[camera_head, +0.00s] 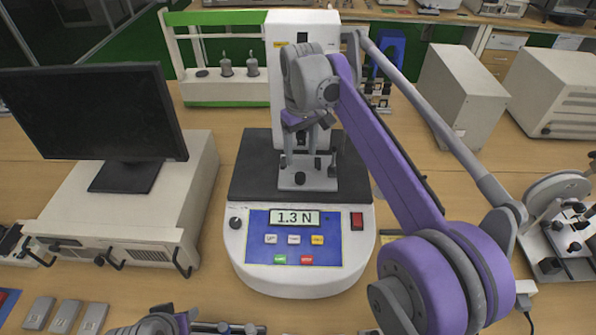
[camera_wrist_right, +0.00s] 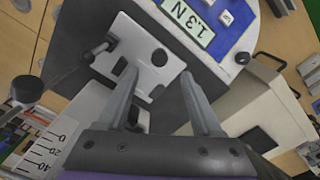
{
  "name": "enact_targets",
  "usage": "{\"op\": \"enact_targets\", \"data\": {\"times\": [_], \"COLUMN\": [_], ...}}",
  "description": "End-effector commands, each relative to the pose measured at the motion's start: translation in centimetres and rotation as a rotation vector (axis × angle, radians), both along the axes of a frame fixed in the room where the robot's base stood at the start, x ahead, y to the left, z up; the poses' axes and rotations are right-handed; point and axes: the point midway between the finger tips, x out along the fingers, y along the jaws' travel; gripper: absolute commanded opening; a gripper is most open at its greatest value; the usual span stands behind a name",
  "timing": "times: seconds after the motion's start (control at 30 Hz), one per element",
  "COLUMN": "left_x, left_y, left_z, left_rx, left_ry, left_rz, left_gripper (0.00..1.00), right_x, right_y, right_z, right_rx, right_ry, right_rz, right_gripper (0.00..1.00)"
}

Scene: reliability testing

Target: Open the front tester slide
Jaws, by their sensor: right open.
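The tester (camera_head: 357,260) is a white machine with a blue panel and a display reading 1.3 N. Its front slide (camera_head: 312,182) is a light grey plate with dark knobs, low on the dark deck; it also shows in the right wrist view (camera_wrist_right: 140,45). My right gripper (camera_head: 303,148) hangs above and behind the slide's front. In the right wrist view its two fingers (camera_wrist_right: 158,78) are apart, with the slide beyond them; contact is unclear. My left gripper (camera_head: 225,327) is only partly visible at the bottom edge, its jaw state unclear.
A black monitor (camera_head: 90,110) stands on a beige unit (camera_head: 105,222) at left. White boxes (camera_head: 458,100) stand at back right. Another instrument (camera_head: 560,215) is at the right edge. Grey blocks (camera_head: 65,316) lie at front left. Some wooden table shows between them.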

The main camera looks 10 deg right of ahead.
Motion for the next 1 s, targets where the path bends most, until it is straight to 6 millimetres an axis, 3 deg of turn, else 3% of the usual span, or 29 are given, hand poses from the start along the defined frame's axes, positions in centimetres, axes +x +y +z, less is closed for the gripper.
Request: {"op": "enact_targets", "data": {"times": [0.1, 0.33, 0.5, 0.8, 1.0], "left_x": [-0.2, -0.3, -0.3, -0.3, -0.3], "left_y": [0.0, 0.0, 0.0, 0.0, 0.0], "left_z": [-0.5, -0.8, -0.9, -0.9, -0.9], "left_rx": [0.0, 0.0, 0.0, 0.0, 0.0], "left_ry": [0.003, 0.005, 0.006, 0.006, 0.006], "left_rz": [0.0, 0.0, 0.0, 0.0, 0.0], "left_gripper": [0.5, 0.5, 0.5, 0.5, 0.5], "right_x": [-0.1, 0.0, 0.0, 0.0, 0.0], "right_y": [0.0, 0.0, 0.0, 0.0, 0.0], "right_z": [-2.7, -6.3, -7.5, -7.6, -7.6], "right_rx": [0.0, 0.0, 0.0, 0.0, 0.0], "right_ry": [0.001, 0.0, -0.001, -0.001, -0.001], "right_rz": [-0.001, -0.001, -0.001, -0.001, -0.001], "right_gripper": [0.67, 0.67, 0.67, 0.67, 0.31]}}
